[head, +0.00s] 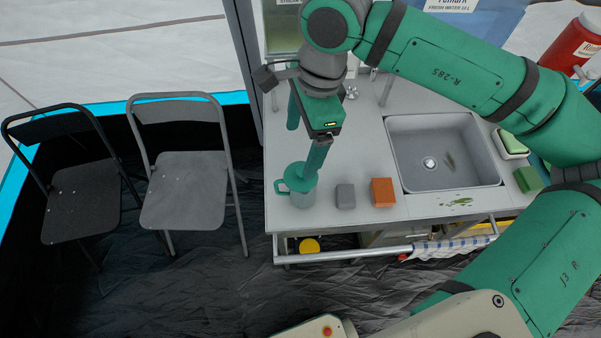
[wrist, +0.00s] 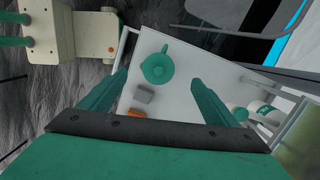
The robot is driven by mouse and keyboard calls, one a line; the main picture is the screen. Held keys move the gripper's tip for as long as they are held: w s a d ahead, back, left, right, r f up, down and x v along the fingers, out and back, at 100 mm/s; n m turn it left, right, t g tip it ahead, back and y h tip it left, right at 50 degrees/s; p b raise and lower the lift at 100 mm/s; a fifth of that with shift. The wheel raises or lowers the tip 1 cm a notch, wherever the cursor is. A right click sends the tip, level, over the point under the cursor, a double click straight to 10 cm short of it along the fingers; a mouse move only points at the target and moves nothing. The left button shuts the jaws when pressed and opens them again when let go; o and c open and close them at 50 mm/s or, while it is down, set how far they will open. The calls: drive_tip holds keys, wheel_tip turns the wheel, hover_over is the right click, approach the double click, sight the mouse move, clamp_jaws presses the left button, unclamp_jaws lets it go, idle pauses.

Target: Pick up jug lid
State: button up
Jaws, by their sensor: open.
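In the wrist view the round lid (wrist: 158,69) shows from above, beyond and between my two fingers. My gripper (head: 303,152) points down over that corner, open and empty. One fingertip overlaps the lid in the head view; I cannot tell whether they touch. The gripper's spread fingers (wrist: 160,80) also show in the wrist view.
A grey block (head: 345,196) and an orange block (head: 383,192) stand just right of the jug. The sink (head: 430,150) is farther right, with a green sponge (head: 528,179) beyond it. A front rail (head: 340,255) runs below the counter edge. Folding chairs (head: 185,190) stand to the left.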

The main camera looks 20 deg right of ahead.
sight(302, 170)
wheel_tip(302, 170, down, 11)
drive_tip(key=shift+r, duration=0.1)
drive_tip(key=c, duration=1.2)
drive_tip(key=shift+r, duration=0.1)
